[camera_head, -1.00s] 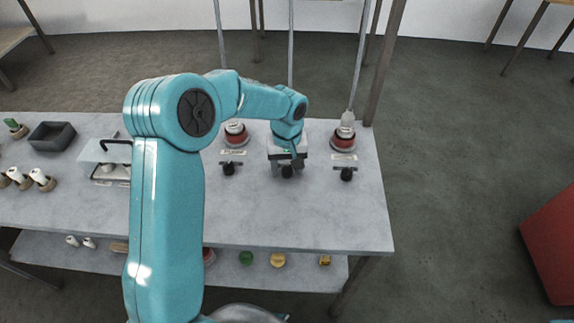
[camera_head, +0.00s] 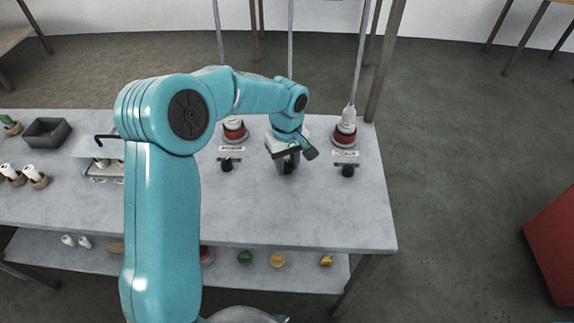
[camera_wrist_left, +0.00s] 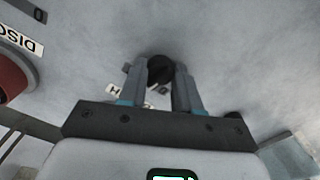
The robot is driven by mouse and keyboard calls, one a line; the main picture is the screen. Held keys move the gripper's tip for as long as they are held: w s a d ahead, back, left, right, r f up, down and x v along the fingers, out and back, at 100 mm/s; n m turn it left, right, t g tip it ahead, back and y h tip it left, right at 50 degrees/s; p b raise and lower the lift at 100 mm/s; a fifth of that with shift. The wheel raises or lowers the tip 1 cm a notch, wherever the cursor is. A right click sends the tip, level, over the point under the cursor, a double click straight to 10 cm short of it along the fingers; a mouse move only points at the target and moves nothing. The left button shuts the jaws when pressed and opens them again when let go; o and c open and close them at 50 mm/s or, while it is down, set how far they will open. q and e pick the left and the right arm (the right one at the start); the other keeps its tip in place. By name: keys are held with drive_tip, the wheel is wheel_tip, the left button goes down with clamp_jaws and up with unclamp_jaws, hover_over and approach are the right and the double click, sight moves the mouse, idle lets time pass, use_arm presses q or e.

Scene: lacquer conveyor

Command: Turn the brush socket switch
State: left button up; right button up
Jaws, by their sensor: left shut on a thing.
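My left gripper (camera_head: 287,168) reaches down to the middle of three black switch knobs on the grey table. In the left wrist view its two fingers (camera_wrist_left: 158,88) are shut on the round black knob (camera_wrist_left: 160,70), one on each side. A white label (camera_wrist_left: 114,91) by the knob is mostly covered by the fingers; only an "H" reads clearly. The left knob (camera_head: 227,165) and right knob (camera_head: 347,170) stand free, each below a white label. The socket behind the middle knob is hidden by my arm. My right gripper is out of view.
Red-ringed sockets stand behind the left knob (camera_head: 234,131) and right knob (camera_head: 344,135), the right one with a white piece on a rod. A dark tray (camera_head: 46,133) and several white-topped pieces lie at the left. The table front (camera_head: 300,215) is clear.

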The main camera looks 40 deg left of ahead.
sight(286, 163)
use_arm(q)
drive_tip(key=n+b, duration=0.1)
drive_tip(key=n, duration=0.2)
drive_tip(key=shift+f+n+b, duration=0.1)
drive_tip(key=shift+n+b, duration=0.25)
drive_tip(key=shift+n, duration=0.05)
drive_tip(key=shift+n+b, duration=0.65)
drive_tip(key=shift+n, duration=1.35)
drive_tip(key=shift+a, duration=0.1)
drive_tip(key=o, duration=1.1)
drive_tip(key=shift+c, duration=0.2)
wheel_tip(286, 163, up, 16)
drive_tip(key=p, duration=0.2)
drive_tip(key=shift+r, duration=0.25)
